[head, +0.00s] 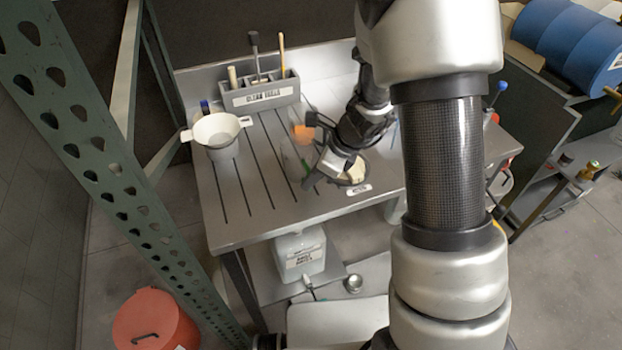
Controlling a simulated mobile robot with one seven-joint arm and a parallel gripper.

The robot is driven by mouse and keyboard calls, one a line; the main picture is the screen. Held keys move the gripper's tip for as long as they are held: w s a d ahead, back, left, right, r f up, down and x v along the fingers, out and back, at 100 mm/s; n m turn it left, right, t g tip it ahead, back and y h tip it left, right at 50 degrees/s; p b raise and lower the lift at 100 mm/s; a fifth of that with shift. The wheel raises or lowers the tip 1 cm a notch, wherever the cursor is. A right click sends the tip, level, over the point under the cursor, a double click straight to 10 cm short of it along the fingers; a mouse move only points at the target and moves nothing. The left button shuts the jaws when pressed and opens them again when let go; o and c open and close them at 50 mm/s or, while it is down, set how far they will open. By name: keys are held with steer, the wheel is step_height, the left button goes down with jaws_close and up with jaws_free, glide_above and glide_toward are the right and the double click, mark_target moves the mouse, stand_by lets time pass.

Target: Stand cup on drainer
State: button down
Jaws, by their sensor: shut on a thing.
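A steel bench with a slotted drainer (238,190) stands in the middle of the head view. My gripper (314,178) reaches down from the right over the drainer's right end. It is shut on what looks like a clear, see-through cup (292,158), whose outline is faint against the steel. My fingers and wrist hide part of it. I cannot tell whether the cup's base touches the drainer. An orange patch (302,132) shows just behind the cup. A round opening with a pale thing in it (355,174) lies right of my fingers.
A white strainer with two side handles (217,130) sits on a pot at the drainer's left. A grey tool caddy (260,95) stands behind. A green perforated post (100,160) rises at left. The drainer's front left is clear.

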steer(key=shift+f, duration=0.2)
steer(key=c, duration=1.9)
jaws_free()
steer(key=shift+r, duration=0.1)
steer(key=shift+o, duration=0.2)
